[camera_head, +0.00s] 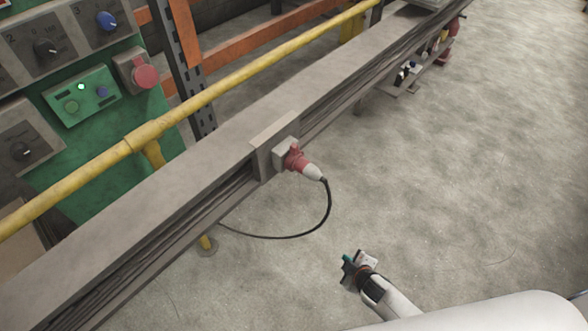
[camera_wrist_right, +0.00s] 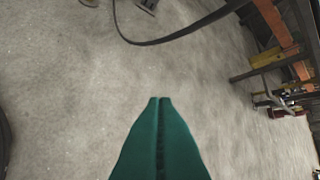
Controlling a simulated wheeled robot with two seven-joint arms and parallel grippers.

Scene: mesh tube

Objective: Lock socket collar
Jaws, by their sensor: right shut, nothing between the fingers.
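A red socket with its collar (camera_head: 294,158) sits in a grey box on the side of the long grey beam. A white and red plug (camera_head: 313,171) is in the socket, and a black cable (camera_head: 329,205) loops down from it and back under the beam. I cannot tell how the collar is turned. My right gripper (camera_head: 348,262) is below and right of the socket, well apart from it, over the floor. Its green fingers (camera_wrist_right: 160,100) are shut and empty in the right wrist view, with the black cable (camera_wrist_right: 180,33) above them. My left gripper is not in view.
The grey beam (camera_head: 130,215) crosses the head view diagonally, with a yellow rail (camera_head: 230,82) behind it. A green control panel (camera_head: 82,96) with knobs and a red socket (camera_head: 146,77) stands at the upper left.

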